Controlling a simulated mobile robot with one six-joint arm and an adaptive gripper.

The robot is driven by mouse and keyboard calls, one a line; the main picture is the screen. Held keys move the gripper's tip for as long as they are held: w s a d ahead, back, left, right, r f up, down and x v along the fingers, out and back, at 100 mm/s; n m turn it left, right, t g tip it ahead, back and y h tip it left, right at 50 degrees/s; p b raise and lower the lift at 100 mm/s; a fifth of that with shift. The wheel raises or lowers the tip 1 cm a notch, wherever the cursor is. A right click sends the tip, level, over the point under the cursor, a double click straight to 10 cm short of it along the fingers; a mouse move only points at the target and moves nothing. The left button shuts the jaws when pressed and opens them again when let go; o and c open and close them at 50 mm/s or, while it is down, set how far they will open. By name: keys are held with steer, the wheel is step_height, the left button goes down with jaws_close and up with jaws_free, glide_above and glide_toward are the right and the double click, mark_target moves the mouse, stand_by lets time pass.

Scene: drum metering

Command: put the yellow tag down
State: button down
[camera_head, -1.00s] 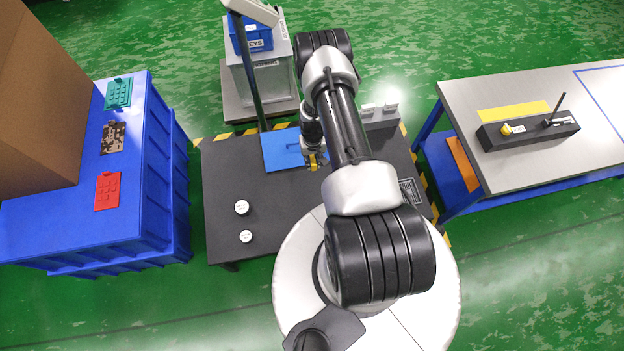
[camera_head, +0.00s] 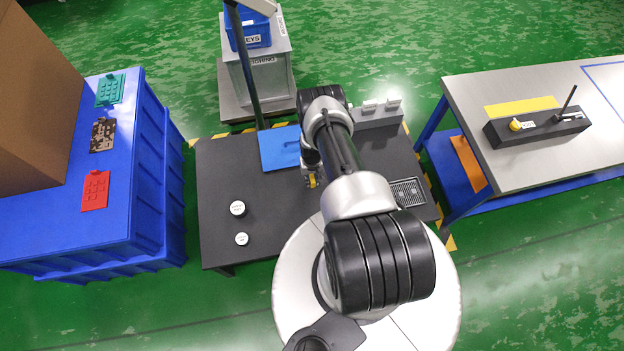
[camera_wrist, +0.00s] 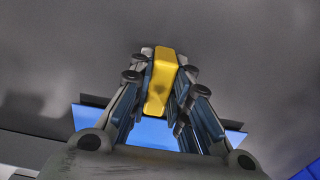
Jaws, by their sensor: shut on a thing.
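The yellow tag (camera_wrist: 162,80) is between the two fingers of my gripper (camera_wrist: 160,88) in the wrist view, and the fingers are shut on it. In the head view, my gripper (camera_head: 311,181) is over the dark table (camera_head: 275,222), just right of and below the blue panel (camera_head: 279,149). A bit of the yellow tag (camera_head: 312,182) shows there below my wrist. I cannot tell whether the tag touches the table top. My arm hides part of the table.
Two white round pieces (camera_head: 237,208) are on the table's left part. A grey block (camera_head: 378,116) is at its back right and a grated tray (camera_head: 407,191) at its right. A blue crate (camera_head: 140,170) stands left, a grey bench (camera_head: 535,150) right. The table's middle left is clear.

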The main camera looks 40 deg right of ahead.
steer(key=shift+f, duration=0.15)
steer(key=c, duration=1.5)
jaws_free()
